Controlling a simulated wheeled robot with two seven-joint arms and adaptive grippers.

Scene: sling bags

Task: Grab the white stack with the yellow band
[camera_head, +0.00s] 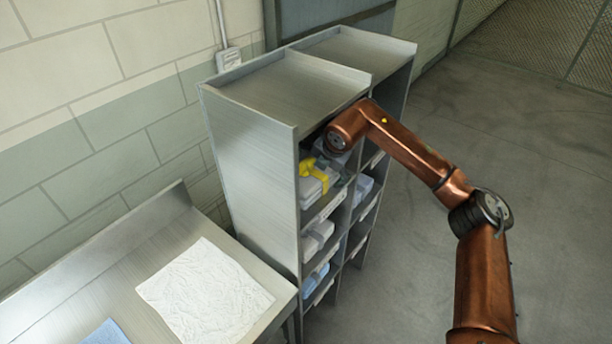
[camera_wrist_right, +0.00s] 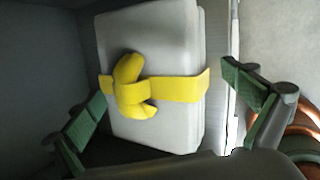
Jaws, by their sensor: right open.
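The white stack (camera_wrist_right: 165,45) with the yellow band (camera_wrist_right: 185,89) fills the middle of the right wrist view. The band is knotted around its middle. In the head view the stack (camera_head: 309,189) lies in an upper compartment of the metal shelf unit (camera_head: 249,180), with its yellow band (camera_head: 312,172) partly showing. My right gripper (camera_wrist_right: 165,108) is open, one green-padded finger on each side of the stack, with gaps between pads and stack. In the head view the right arm reaches into the shelf front and the fingers are hardly visible there. My left gripper is out of view.
Other compartments hold white stacks (camera_head: 318,236) and blue-grey ones (camera_head: 316,280). Shelf walls and dividers stand close around the right gripper. A metal table (camera_head: 60,280) with a crumpled white sheet (camera_head: 206,291) and a blue cloth (camera_head: 106,334) is at left. Floor at right is clear.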

